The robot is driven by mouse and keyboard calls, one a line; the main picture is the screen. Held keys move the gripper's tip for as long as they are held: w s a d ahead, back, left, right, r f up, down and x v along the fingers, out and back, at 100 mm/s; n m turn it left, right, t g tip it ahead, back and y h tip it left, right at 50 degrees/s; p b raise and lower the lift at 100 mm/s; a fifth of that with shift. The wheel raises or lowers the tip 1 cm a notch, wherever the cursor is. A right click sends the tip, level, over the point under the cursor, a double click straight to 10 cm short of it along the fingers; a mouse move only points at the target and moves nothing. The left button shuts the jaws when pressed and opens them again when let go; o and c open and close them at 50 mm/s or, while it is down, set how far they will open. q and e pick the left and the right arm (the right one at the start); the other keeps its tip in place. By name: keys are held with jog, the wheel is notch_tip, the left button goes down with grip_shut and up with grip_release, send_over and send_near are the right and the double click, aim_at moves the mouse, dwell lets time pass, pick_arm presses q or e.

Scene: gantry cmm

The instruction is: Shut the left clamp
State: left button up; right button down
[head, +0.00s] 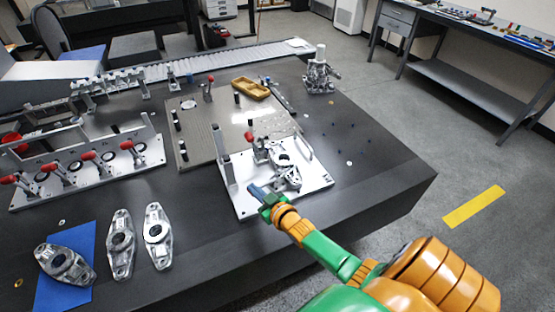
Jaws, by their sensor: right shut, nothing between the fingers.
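A white fixture plate (313,184) lies near the table's front right edge and holds a grey metal part (288,177). A toggle clamp with a red handle (249,138) stands on the plate's back left side, its handle pointing up. I cannot tell for sure whether this is the left clamp. My right gripper (259,191) is over the plate's front left corner, shut and empty, in front of the clamp and apart from its red handle. It hides part of the plate. My left gripper is not in view.
A long fixture with several red-handled clamps (91,157) stands at the left. Loose metal parts (120,243) lie at the front left, one on a blue sheet (82,238). A grey plate (202,137) and yellow tray (251,88) are behind. The table's right side is mostly clear.

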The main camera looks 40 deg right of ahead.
jog(key=shift+a+f, duration=0.1)
jog(key=shift+f, duration=0.15)
dwell(0.5)
